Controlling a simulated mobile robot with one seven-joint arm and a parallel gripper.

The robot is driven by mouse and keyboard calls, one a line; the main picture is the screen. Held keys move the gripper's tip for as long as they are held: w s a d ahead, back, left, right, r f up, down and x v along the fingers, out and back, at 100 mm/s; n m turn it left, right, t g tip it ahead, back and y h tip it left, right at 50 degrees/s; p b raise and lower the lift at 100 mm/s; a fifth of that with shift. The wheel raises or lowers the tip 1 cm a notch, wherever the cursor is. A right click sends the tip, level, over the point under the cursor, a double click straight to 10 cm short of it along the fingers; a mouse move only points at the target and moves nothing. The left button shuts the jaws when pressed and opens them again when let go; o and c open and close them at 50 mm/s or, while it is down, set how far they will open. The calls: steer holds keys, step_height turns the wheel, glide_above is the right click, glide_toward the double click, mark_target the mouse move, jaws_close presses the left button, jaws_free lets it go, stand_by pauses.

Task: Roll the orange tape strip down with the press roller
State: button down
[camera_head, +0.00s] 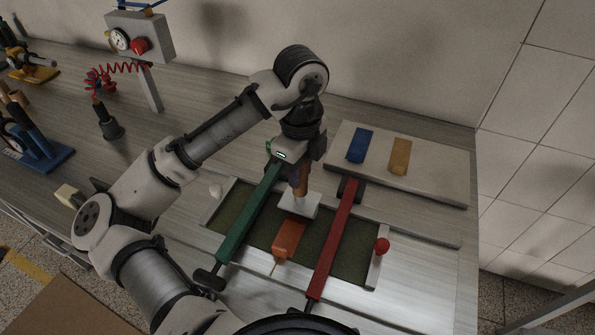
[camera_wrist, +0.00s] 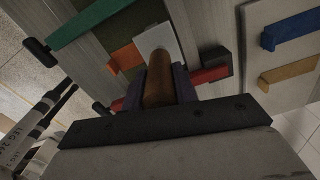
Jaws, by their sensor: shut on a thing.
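My gripper (camera_head: 298,172) is shut on the brown wooden handle (camera_head: 301,184) of the press roller, above the work frame. The roller's pale, block-like head (camera_head: 298,205) points down, at the far end of the orange tape strip (camera_head: 288,239); I cannot tell whether they touch. The strip lies on the dark olive bed, between the green bar and the red bar. In the wrist view the handle (camera_wrist: 158,88) stands between the fingers, with the pale head (camera_wrist: 159,42) beyond it and the orange strip (camera_wrist: 126,57) beside the head.
The green bar (camera_head: 250,212) and red bar (camera_head: 335,240) cross the olive bed (camera_head: 348,245) on either side. A pale board (camera_head: 432,180) at back right holds a blue strip (camera_head: 360,145) and a yellow strip (camera_head: 400,155). A red knob (camera_head: 382,245) is at the frame's right end.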

steer(key=shift+w+d, duration=0.2)
steer(key=shift+w, duration=0.25)
steer(key=shift+w+d, duration=0.2)
steer(key=shift+w, duration=0.25)
steer(key=shift+s, duration=0.1)
